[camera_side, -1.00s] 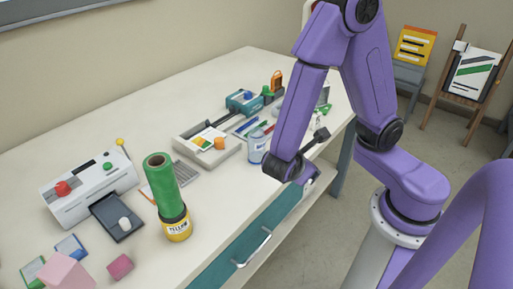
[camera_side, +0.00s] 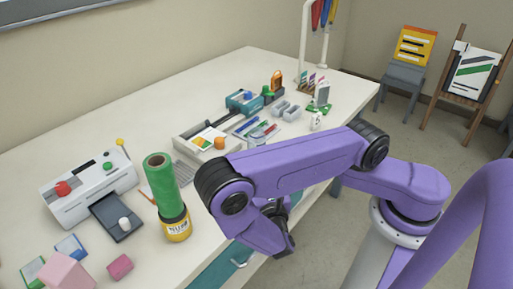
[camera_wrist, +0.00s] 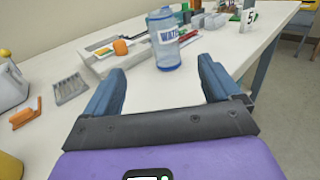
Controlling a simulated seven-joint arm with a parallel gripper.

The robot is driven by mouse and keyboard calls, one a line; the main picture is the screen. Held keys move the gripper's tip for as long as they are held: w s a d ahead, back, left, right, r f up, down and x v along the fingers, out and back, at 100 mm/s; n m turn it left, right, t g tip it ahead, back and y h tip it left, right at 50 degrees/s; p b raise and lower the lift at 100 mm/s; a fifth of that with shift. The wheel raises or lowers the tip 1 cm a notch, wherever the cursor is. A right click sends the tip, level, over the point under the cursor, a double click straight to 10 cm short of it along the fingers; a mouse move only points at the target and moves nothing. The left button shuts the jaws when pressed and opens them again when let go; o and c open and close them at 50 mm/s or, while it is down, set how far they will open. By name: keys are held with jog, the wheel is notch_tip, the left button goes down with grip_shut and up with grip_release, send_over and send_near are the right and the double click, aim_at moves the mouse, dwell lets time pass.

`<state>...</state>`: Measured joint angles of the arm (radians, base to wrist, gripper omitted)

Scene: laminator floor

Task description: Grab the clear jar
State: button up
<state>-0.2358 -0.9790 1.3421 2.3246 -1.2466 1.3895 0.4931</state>
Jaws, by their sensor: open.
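The jar appears beyond the fingertips, roughly centred in the gap and apart from both fingers.
A pale machine with an orange knob (camera_wrist: 121,46) sits left of the jar. A white card marked 5 (camera_wrist: 249,19) stands farther back right. A white laminator (camera_side: 90,188) is at left.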

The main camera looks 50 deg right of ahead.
aim_at(256, 140)
jog(key=x, duration=1.1)
jog(key=shift+w+d, duration=0.15)
jog(key=shift+d, duration=0.15)
jog(key=shift+x, duration=2.65)
jog(key=shift+d+r, duration=0.15)
jog(key=c, duration=1.1)
jog(key=shift+r, duration=0.1)
